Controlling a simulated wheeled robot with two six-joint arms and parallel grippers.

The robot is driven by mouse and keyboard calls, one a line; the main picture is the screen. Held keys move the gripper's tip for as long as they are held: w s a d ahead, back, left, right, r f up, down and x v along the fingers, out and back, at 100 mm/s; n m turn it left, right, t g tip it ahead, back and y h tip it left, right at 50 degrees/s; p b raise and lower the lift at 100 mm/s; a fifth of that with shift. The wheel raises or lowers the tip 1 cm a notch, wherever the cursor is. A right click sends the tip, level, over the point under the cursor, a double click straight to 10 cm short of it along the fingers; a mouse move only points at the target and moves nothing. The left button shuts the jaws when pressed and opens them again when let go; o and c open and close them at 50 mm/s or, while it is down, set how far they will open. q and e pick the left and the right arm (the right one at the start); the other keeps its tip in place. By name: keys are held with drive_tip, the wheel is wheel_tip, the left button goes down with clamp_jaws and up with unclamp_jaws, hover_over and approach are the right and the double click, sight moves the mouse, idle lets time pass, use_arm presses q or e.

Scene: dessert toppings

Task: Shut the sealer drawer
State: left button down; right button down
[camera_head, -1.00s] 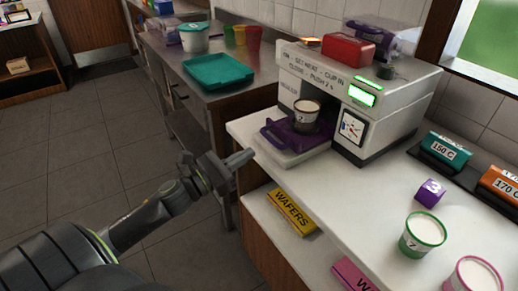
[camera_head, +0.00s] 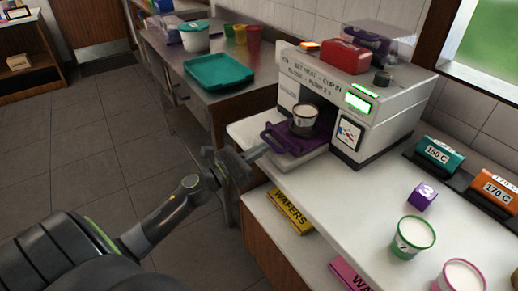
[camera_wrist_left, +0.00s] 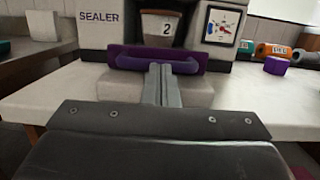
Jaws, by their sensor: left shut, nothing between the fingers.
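The white sealer (camera_head: 350,118) stands on the counter. Its drawer is out at the front, with a purple holder (camera_head: 284,143) that carries a white cup (camera_head: 306,117). My right gripper is out of view.
Right of the sealer are a purple block (camera_head: 422,196), a green-rimmed cup (camera_head: 411,239), and teal (camera_head: 440,153) and orange (camera_head: 493,186) temperature blocks. A yellow wafers box (camera_head: 291,211) lies on the shelf below. A teal tray (camera_head: 219,70) sits on the steel table behind.

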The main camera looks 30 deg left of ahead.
sight(281, 140)
use_arm(q)
drive_tip(key=shift+p+x, duration=0.7)
drive_tip(key=shift+x, duration=1.25)
drive_tip(key=shift+w+d+f, duration=0.15)
drive_tip(key=shift+w+f, duration=0.1)
drive_tip(key=shift+f, duration=0.1)
drive_tip(key=shift+s, duration=0.1)
